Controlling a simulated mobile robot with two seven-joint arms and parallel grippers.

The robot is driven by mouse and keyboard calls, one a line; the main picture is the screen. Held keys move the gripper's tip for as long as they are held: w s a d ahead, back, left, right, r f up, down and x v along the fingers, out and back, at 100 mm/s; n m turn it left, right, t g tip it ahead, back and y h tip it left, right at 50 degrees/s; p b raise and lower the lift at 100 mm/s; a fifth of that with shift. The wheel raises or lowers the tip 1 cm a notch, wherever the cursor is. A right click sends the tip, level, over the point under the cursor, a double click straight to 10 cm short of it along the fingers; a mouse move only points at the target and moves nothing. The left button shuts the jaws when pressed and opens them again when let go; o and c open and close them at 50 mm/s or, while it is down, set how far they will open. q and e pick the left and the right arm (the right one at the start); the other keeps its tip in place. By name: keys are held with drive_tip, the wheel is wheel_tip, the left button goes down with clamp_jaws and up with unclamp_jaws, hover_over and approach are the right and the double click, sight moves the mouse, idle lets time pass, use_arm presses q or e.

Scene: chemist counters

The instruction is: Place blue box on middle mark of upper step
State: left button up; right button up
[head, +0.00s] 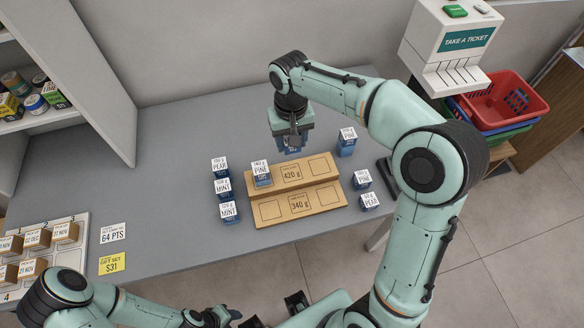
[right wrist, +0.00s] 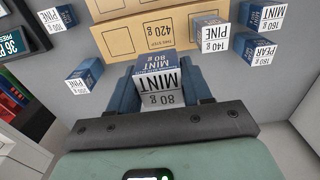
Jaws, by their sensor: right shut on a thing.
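My right gripper (head: 291,138) is shut on a blue box (head: 292,149), held above the counter behind the stepped stand. In the right wrist view this box (right wrist: 165,88) reads MINT 80 g and sits between the fingers. The tan two-step stand (head: 335,178) has an upper step labelled 420 g and a lower one labelled 340 g. A blue PINE box (head: 261,177) stands at the left end of the upper step. The upper step's middle and right, and the lower step, hold no boxes. My left gripper (head: 218,316) is low at the bottom edge; its fingers are unclear.
Several blue boxes (head: 222,188) stand in a column left of the stand. A PINE box (head: 347,146) stands behind right, and two more boxes (head: 366,190) stand to the right. A ticket machine (head: 448,50) and red basket (head: 508,98) are at the far right.

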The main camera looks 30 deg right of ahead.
sight(291, 173)
wheel_tip(291, 173, down, 13)
drive_tip(key=shift+r+b, duration=0.1)
drive_tip(key=shift+b, duration=0.45)
use_arm(q)
drive_tip(key=shift+s+f, duration=0.45)
drive_tip(key=shift+f, duration=0.35)
use_arm(e)
drive_tip(key=shift+f, duration=0.2)
drive_tip(key=o, duration=1)
drive_tip(key=shift+c, duration=0.2)
drive_tip(key=shift+o, duration=0.6)
use_arm(q)
drive_tip(key=shift+f, duration=0.15)
use_arm(e)
drive_tip(key=shift+r, duration=0.1)
